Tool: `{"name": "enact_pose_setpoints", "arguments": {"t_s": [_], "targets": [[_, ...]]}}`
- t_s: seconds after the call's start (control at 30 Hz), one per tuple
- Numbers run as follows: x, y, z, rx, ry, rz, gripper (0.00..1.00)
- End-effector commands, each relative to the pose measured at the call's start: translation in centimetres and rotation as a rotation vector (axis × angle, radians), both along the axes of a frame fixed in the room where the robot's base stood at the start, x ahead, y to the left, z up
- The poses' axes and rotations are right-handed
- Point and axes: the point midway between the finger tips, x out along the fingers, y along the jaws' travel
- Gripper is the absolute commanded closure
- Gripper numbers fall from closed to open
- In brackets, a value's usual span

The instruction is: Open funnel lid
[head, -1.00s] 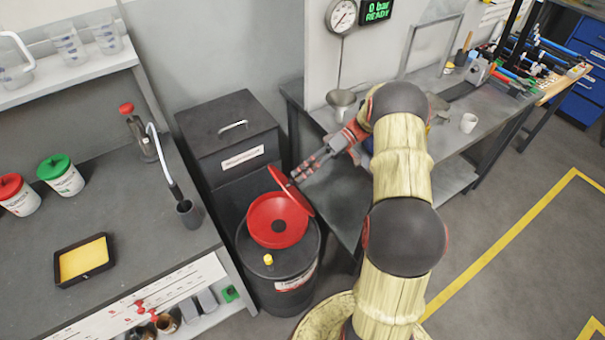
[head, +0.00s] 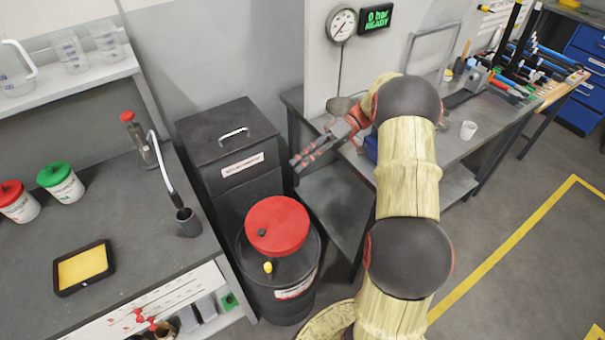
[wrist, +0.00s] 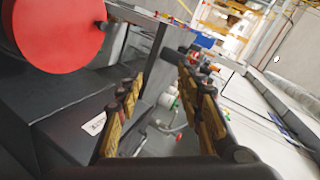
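The red funnel lid (head: 277,225) lies flat over the funnel on top of the black drum (head: 284,303). It shows as a full round disc, and the funnel bowl under it is hidden. In the wrist view the red disc (wrist: 58,32) fills the upper left corner. My gripper (head: 303,161) is behind and to the right of the lid in the head view, apart from it. In the wrist view my gripper (wrist: 160,76) has its two fingers spread with nothing between them, so it is open.
A black lidded bin (head: 228,150) stands behind the drum. A small yellow cap (head: 268,267) is on the drum top. A grey bench (head: 95,215) is at the left. The grey table (head: 330,195) is at the right, close to my gripper.

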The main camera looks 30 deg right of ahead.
Motion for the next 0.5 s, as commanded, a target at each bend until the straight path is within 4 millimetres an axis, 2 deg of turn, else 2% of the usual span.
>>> {"name": "enact_pose_setpoints", "arguments": {"t_s": [0.2,0.5], "targets": [[0.0,0.0,1.6,0.0,0.001,0.0,0.63],[0.0,0.0,1.7,0.001,0.001,0.0,0.63]]}}
